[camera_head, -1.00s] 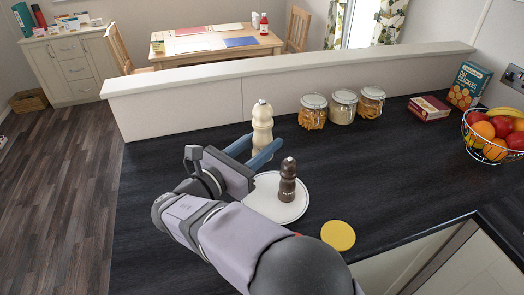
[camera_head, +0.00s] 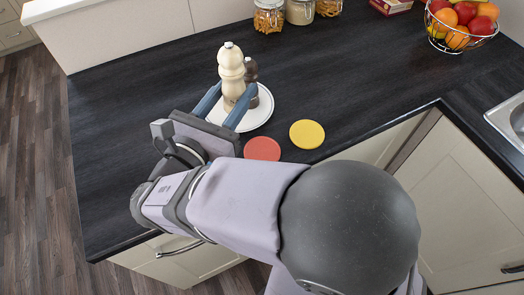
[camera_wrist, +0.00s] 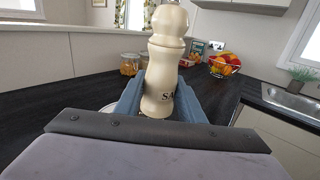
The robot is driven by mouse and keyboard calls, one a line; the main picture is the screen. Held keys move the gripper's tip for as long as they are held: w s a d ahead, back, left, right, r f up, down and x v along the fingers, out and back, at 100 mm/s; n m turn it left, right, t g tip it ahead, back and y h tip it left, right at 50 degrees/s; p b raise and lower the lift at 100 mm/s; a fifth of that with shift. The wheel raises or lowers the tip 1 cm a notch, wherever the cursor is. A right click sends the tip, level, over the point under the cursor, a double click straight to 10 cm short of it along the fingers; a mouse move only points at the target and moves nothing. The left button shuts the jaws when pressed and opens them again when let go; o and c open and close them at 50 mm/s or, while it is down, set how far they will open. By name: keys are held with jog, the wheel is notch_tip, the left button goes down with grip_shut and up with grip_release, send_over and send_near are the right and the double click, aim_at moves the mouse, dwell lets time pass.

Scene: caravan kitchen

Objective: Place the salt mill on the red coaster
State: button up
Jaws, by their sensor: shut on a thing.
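The cream salt mill (camera_head: 231,68) is upright between the two blue fingers of my gripper (camera_head: 228,104), which is shut on it. In the wrist view the salt mill (camera_wrist: 162,70) stands between the fingers, with part of its lettering showing. In the head view it is in front of the dark pepper mill and partly covers it. I cannot tell whether its base touches anything. The red coaster (camera_head: 262,149) lies flat and bare on the dark worktop, to the lower right of my gripper, its lower edge close to my arm.
A white plate (camera_head: 262,112) bears the dark pepper mill (camera_head: 251,72) right behind the salt mill. A yellow coaster (camera_head: 307,134) lies right of the red one. Jars (camera_head: 269,16) and a fruit basket (camera_head: 462,27) stand at the back. The worktop (camera_head: 350,75) is clear in the middle.

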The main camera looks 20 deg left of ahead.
jog(key=h, duration=0.1)
send_over(262, 152)
jog(key=a, duration=0.1)
notch_tip(262, 152, down, 3)
jog(key=m, duration=0.1)
jog(key=shift+h, duration=0.3)
jog(key=shift+d+f, duration=0.2)
jog(key=shift+f, duration=2.3)
jog(key=shift+d+f, duration=0.2)
jog(key=shift+f, duration=2.3)
jog(key=shift+f, duration=0.15)
jog(key=o, duration=1.1)
jog(key=shift+o, duration=0.2)
